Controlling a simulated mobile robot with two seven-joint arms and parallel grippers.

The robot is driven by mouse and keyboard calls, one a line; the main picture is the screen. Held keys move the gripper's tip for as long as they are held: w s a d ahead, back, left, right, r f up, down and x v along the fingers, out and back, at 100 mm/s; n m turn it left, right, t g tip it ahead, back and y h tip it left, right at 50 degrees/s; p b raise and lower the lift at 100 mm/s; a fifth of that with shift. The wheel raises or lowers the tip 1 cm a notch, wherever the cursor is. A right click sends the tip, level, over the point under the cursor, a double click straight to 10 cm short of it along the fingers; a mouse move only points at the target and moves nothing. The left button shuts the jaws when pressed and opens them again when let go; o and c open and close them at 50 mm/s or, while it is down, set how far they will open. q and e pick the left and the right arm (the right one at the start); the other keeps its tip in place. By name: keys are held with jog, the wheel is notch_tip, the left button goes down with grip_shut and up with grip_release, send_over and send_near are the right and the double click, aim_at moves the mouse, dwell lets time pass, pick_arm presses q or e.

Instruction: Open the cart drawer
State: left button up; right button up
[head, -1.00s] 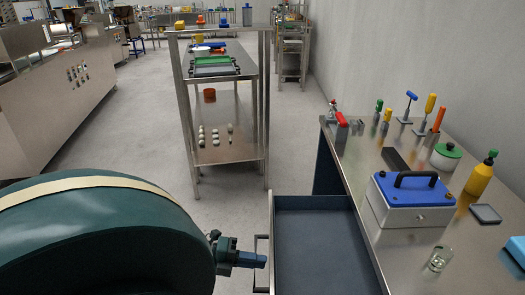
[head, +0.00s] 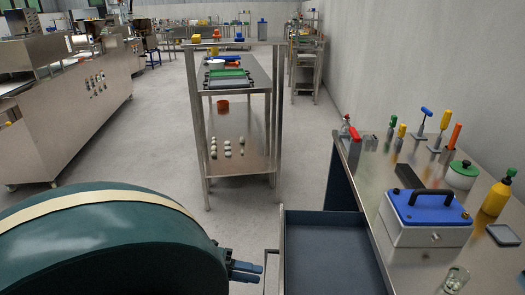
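The cart drawer (head: 330,255) is a dark grey-blue tray with a thin metal rim. It stands pulled out to the left of the steel-topped cart (head: 370,190), and its visible inside is empty. Its bar handle (head: 266,272) is on the drawer's left side, partly cut off by the bottom edge of the picture. My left gripper (head: 260,271) is just left of the handle. Its two blue-grey fingers look slightly apart with nothing between them, and the tips end at or just short of the bar. My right gripper is not in view.
On the cart top stand a blue-lidded box (head: 427,215), a yellow bottle (head: 496,194), a glass (head: 455,279), a green-lidded pot (head: 462,175) and several upright tools. A steel shelf rack (head: 235,125) stands beyond the drawer. Floor is clear left of the rack.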

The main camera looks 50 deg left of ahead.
pick_arm(q)
jog(key=v, duration=0.9)
jog(key=shift+s+a, duration=0.1)
dwell(0.5)
